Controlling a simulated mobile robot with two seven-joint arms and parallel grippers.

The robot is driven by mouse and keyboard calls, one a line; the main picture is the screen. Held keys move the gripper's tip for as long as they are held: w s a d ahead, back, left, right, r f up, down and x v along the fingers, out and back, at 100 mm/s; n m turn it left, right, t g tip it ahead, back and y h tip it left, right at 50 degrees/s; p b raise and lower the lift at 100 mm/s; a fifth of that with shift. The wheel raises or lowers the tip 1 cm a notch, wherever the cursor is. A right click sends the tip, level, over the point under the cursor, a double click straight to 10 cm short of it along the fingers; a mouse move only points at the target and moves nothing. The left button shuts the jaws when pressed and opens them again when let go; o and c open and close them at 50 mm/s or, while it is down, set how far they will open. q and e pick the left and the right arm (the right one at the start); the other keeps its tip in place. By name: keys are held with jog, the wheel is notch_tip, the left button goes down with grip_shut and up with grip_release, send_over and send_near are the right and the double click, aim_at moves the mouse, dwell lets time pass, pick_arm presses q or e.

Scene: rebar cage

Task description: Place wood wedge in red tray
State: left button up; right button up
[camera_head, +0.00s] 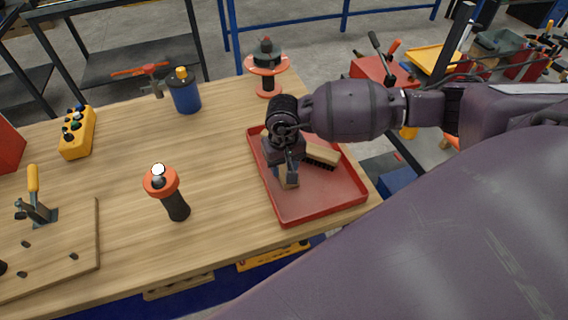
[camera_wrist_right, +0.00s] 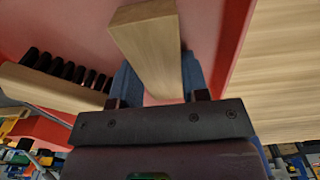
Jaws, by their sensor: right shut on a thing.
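The red tray (camera_head: 325,205) lies on the right part of the wooden table. My right gripper (camera_head: 287,178) points down over the tray's left part and is shut on the wood wedge (camera_head: 291,182). In the right wrist view the pale wedge (camera_wrist_right: 150,52) sits between the two blue fingers, close above the red tray floor (camera_wrist_right: 75,22). I cannot tell whether the wedge touches the floor. My left gripper is not in view.
A wooden brush (camera_head: 322,154) with black bristles lies in the tray beside my right gripper. An orange-and-black flashlight (camera_head: 168,193) stands left of the tray. A blue canister (camera_head: 185,95) and an orange-and-dark object (camera_head: 267,68) stand behind. The tray's front right is clear.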

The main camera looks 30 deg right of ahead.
aim_at(284, 167)
jog(key=shift+f, duration=0.15)
jog(key=o, duration=1)
jog(key=shift+r, duration=0.25)
notch_tip(284, 167, up, 12)
jog(key=shift+f, duration=0.1)
jog(key=shift+s, duration=0.1)
